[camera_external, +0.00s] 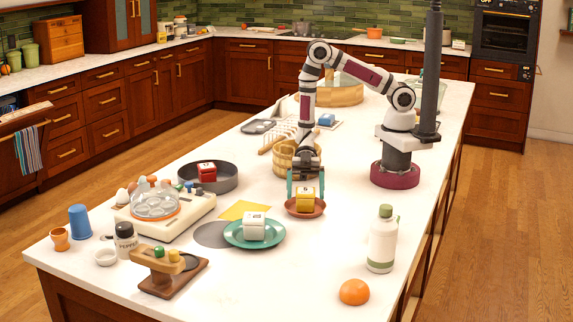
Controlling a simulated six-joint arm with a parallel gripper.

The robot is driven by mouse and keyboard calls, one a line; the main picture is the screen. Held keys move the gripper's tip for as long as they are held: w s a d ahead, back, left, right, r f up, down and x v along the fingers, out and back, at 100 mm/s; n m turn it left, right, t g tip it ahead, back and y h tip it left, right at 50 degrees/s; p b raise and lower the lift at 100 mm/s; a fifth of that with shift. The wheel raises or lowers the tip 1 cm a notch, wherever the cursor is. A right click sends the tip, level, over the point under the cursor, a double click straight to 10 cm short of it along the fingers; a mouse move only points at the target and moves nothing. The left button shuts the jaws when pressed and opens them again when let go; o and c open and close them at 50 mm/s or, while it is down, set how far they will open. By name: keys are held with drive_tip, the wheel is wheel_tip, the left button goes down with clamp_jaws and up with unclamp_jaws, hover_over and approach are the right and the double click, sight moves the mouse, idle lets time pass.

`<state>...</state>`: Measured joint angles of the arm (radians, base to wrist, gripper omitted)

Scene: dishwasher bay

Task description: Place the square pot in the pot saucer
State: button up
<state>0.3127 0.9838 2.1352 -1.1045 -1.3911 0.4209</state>
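The square pot (305,200), a small yellow block-like thing with a pale top and a dark mark, sits upright in the pot saucer (291,210). The saucer is a shallow terracotta-coloured dish on the white counter. My gripper (306,190) points straight down over the pot. Its two teal fingers stand one on each side of the pot, with what looks like a small gap on both sides, so it appears open. The exact contact between pot and saucer floor is hidden by the saucer's rim.
A teal plate (272,239) with a white cube (253,226) stands in front. A grey pan (228,180) holding a red cube (206,172) is at left. A woven basket (284,160) is close behind my gripper. A white bottle (382,243) and an orange (354,292) stand front right.

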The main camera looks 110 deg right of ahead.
sight(305, 192)
drive_tip(key=shift+d+r, duration=0.1)
drive_tip(key=shift+r, duration=0.1)
drive_tip(key=v, duration=0.3)
drive_tip(key=shift+r, duration=0.2)
wheel_tip(305, 192, up, 7)
drive_tip(key=w+d+r+m+t+h, duration=0.3)
drive_tip(key=w+d+m+t+h, duration=0.15)
drive_tip(key=w+d+h, duration=0.3)
drive_tip(key=s+d+r+m+g+h, duration=0.3)
drive_tip(key=s+d+r+m+h, duration=0.1)
drive_tip(key=s+d+m+h, duration=0.35)
drive_tip(key=s+a+r+m+g+y, duration=0.1)
drive_tip(key=s+a, duration=0.4)
drive_tip(key=s, duration=0.6)
drive_tip(key=s+a+r+m+g+y, duration=0.1)
drive_tip(key=s+a+m+g+y, duration=0.2)
drive_tip(key=s, duration=0.9)
drive_tip(key=a+m+g, duration=0.3)
drive_tip(key=shift+a+r, duration=0.2)
